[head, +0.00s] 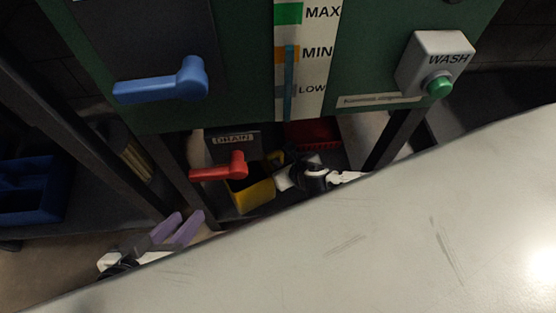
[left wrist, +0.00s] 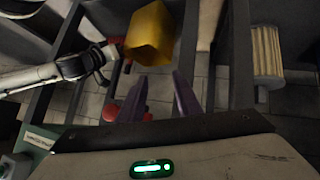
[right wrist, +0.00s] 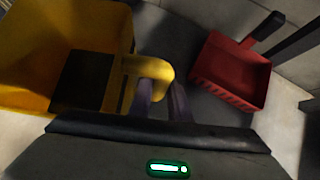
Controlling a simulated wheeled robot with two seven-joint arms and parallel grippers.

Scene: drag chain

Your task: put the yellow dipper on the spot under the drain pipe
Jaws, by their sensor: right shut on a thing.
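The yellow dipper (head: 252,192) is low under the green panel, just below and right of the red drain handle (head: 222,169). It also shows in the left wrist view (left wrist: 150,34). In the right wrist view the dipper (right wrist: 118,25) is large at the left, and my right gripper (right wrist: 163,98) is shut on its yellow handle. My left gripper (head: 177,230) is open and empty, left of the dipper and apart from it. A pale pipe-like piece (head: 195,147) stands left of the DRAIN label (head: 232,139). The spot under the drain pipe cannot be made out.
A red dustpan-like tray (right wrist: 232,72) lies right of the dipper. A large grey tabletop (head: 400,230) fills the lower right. Dark frame posts (head: 175,170) stand between my grippers. A blue bin (head: 30,190) is at far left. A blue handle (head: 165,82) is above.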

